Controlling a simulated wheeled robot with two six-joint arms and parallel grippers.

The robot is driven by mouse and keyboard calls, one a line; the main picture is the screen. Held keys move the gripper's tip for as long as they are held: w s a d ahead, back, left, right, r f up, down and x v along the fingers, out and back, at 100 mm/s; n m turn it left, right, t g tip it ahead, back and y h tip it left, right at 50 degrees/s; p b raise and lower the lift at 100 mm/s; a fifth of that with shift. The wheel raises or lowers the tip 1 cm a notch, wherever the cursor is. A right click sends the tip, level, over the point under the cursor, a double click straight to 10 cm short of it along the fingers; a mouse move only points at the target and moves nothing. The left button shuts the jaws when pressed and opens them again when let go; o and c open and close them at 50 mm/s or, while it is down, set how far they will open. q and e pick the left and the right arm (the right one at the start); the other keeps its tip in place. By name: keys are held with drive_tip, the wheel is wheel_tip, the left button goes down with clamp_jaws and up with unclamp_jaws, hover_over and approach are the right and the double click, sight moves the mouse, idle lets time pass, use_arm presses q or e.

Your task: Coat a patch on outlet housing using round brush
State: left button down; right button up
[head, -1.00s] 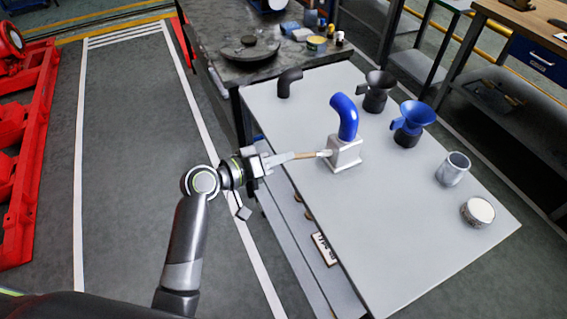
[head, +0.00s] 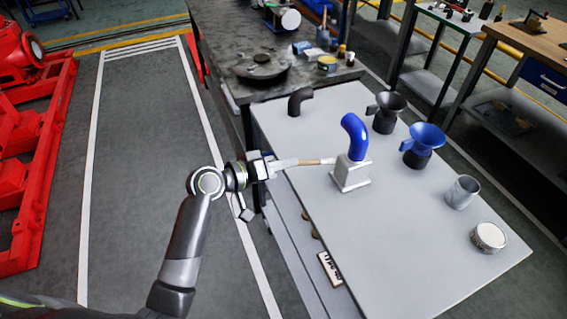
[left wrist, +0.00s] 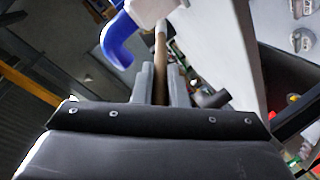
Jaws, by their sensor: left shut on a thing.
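My left gripper (head: 284,164) is shut on the round brush (head: 312,161), whose wooden handle points right across the bench. The brush's far end is at the upper left edge of the outlet housing (head: 352,174), a pale grey box topped by a blue elbow pipe (head: 354,134). I cannot tell whether the bristles touch it. In the left wrist view, the brush handle (left wrist: 161,58) runs up from between the fingers. The housing (left wrist: 152,10) and the blue elbow (left wrist: 118,42) show at the top there. My right gripper is not in view.
On the pale bench (head: 400,235) stand a black elbow (head: 299,101), a dark funnel-topped jug (head: 386,111), a blue funnel-topped jug (head: 423,140), a grey mug (head: 462,191) and a round tin (head: 488,237). The bench's front part is clear.

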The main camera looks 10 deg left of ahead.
use_arm(q)
drive_tip(key=s+d+p, duration=0.2)
drive_tip(key=s+d, duration=0.1)
drive_tip(key=s, duration=0.2)
drive_tip(key=shift+d, duration=0.25)
idle(0.3)
drive_tip(key=s+a, duration=0.3)
drive_tip(key=a, duration=0.2)
drive_tip(key=shift+s, duration=0.25)
drive_tip(key=shift+a, duration=0.1)
idle(0.3)
